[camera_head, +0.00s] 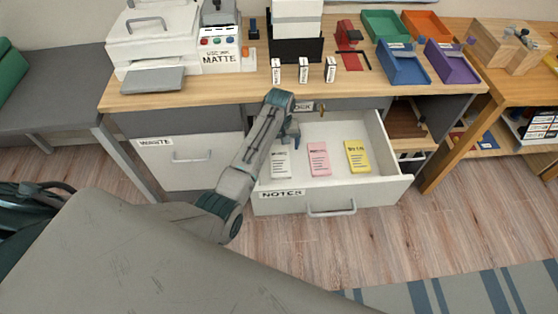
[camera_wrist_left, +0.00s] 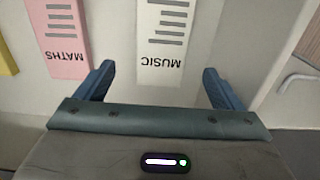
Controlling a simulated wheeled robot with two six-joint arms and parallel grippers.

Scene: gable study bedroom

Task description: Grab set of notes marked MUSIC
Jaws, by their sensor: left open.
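The white set of notes marked MUSIC (camera_wrist_left: 162,40) lies flat in the open drawer labelled NOTES (camera_head: 379,191). In the head view the white set (camera_head: 280,166) is the leftmost of three, and its print is too small to read. My left gripper (camera_head: 291,134) is open and empty above the drawer's back left part. In the left wrist view its two fingers (camera_wrist_left: 158,78) stand apart, one on each side of the MUSIC label end, not closed on it. My right gripper is not in view.
A pink set marked MATHS (camera_wrist_left: 61,40) lies beside the white one, with a yellow set (camera_head: 357,156) further right. Above, the desk top (camera_head: 225,91) holds a printer (camera_head: 152,37), several small boxes and coloured trays.

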